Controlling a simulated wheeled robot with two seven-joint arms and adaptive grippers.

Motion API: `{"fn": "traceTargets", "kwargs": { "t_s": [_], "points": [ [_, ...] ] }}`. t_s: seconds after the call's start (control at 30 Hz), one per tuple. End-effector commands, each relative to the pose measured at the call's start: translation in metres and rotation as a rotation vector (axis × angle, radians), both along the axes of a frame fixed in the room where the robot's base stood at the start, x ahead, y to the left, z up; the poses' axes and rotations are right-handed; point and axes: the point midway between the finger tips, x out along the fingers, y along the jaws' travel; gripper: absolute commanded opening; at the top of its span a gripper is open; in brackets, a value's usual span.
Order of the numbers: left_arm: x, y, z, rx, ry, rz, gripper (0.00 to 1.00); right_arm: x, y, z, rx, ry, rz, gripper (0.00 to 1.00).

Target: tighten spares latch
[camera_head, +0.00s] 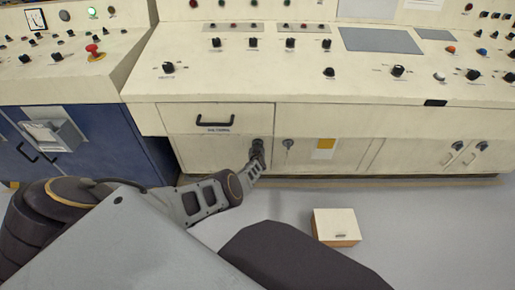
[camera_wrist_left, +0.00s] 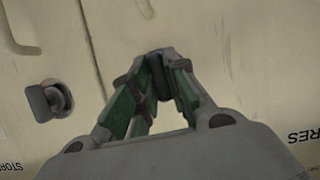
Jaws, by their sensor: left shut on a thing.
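My left gripper (camera_head: 257,155) reaches from the left to the lower cream cabinet front, just under the drawer. In the left wrist view its green-padded fingers (camera_wrist_left: 155,85) are shut on a dark latch knob (camera_wrist_left: 157,62), mostly hidden between the fingertips. My right gripper is not in view.
A drawer with a black handle (camera_head: 214,122) is above the gripper. Two more latches (camera_head: 470,148) are on the doors at right. A small cream-topped box (camera_head: 336,226) stands on the grey floor. A blue cabinet (camera_head: 90,150) is at left. The floor at right is clear.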

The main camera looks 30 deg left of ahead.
Motion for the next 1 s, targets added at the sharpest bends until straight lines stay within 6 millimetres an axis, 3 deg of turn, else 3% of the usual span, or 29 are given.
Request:
{"fn": "traceTargets", "kwargs": {
  "t_s": [0.4, 0.43, 0.6, 1.0],
  "points": [
    [0.0011, 0.0, 0.0013, 0.005, 0.002, -0.001, 0.0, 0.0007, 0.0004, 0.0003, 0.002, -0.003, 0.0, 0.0],
    [0.0011, 0.0, 0.0013, 0.005, 0.002, -0.001, 0.17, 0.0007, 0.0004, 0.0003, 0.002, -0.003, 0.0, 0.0],
    [0.0011, 0.0003, 0.0012, 0.005, 0.001, -0.001, 0.36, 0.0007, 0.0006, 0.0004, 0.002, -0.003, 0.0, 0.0],
    [0.0002, 0.0004, 0.0003, 0.001, -0.001, 0.0, 0.36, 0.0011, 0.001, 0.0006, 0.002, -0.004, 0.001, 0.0]
  ]
}}
